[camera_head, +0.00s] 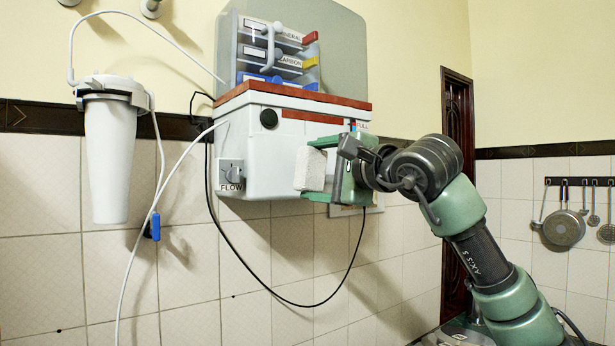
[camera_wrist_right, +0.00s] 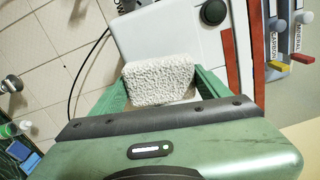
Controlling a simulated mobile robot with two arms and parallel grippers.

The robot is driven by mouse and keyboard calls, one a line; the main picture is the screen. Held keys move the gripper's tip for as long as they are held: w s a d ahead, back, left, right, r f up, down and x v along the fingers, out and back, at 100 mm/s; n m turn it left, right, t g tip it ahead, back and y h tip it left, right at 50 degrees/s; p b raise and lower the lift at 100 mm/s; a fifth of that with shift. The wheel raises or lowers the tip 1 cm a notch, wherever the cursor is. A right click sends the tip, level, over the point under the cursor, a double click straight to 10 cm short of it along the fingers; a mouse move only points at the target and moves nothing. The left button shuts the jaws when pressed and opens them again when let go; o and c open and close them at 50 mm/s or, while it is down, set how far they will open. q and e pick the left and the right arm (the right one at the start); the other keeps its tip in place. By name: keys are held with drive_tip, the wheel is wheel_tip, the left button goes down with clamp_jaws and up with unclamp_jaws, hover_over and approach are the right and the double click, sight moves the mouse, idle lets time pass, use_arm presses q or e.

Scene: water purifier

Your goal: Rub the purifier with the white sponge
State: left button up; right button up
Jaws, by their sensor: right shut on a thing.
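The white purifier (camera_head: 262,150) is mounted on the tiled wall, with a red-brown top rim and a grey FLOW knob at its lower left. Its white front also shows in the right wrist view (camera_wrist_right: 180,38). My right gripper (camera_head: 322,172) is shut on the white sponge (camera_head: 310,168), holding it in front of the purifier's lower right part. In the right wrist view the rough sponge (camera_wrist_right: 160,83) sits between the green fingers. I cannot tell whether the sponge touches the purifier. My left gripper is not in view.
A white filter canister (camera_head: 108,150) hangs on the wall at the left, with a white hose and a blue valve (camera_head: 155,226). A black cable (camera_head: 262,284) loops below the purifier. Labelled cartridges (camera_head: 272,55) sit above it. Pans (camera_head: 563,227) hang at the far right.

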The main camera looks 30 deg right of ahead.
drive_tip(key=shift+s, duration=0.25)
drive_tip(key=shift+s+d, duration=0.15)
drive_tip(key=shift+s, duration=0.7)
drive_tip(key=shift+s+d+b, duration=0.15)
drive_tip(key=shift+s+b, duration=0.15)
drive_tip(key=shift+s, duration=0.4)
drive_tip(key=shift+w, duration=0.15)
